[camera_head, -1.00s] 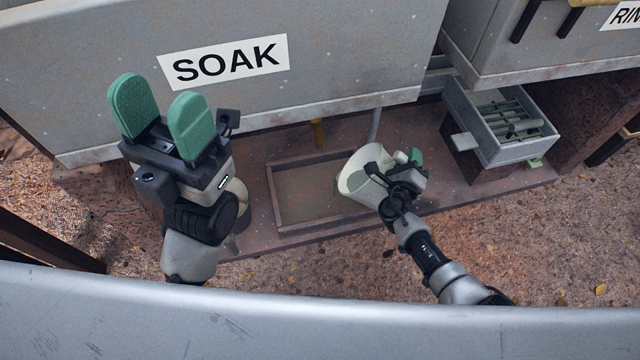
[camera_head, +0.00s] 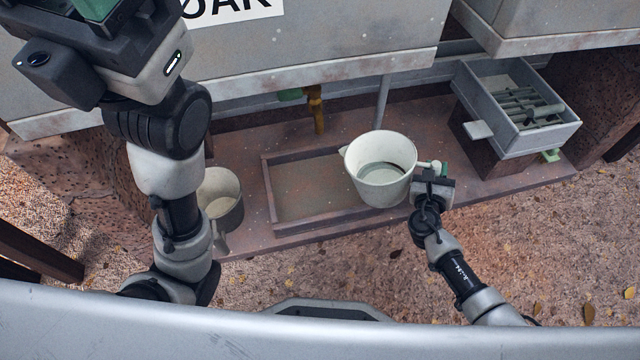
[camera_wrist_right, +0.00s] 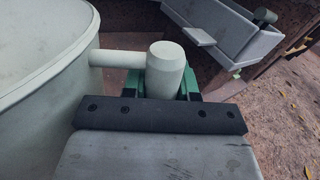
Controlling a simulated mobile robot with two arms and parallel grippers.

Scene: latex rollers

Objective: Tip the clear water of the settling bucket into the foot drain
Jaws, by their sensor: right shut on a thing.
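A pale bucket (camera_head: 376,190) with a spout on its left is nearly upright at the right end of the foot drain (camera_head: 300,232), a shallow rectangular recess with a raised rim. A greyish surface with a dark edge shows low inside; I cannot tell whether clear water remains. My right gripper (camera_head: 436,172) is shut on the bucket's side handle. In the right wrist view the green fingers (camera_wrist_right: 190,85) grip the handle's knob (camera_wrist_right: 166,70), with the bucket wall (camera_wrist_right: 45,85) to the left. My left gripper (camera_head: 95,8) is mostly cut off at the top left.
A second, greyer bucket (camera_head: 228,214) stands left of the drain, partly behind my left arm. The large grey SOAK tank (camera_head: 330,45) overhangs the back, with a brass pipe (camera_head: 317,110) below. A grey box of rods (camera_head: 530,125) stands right. Leaf-strewn ground lies in front.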

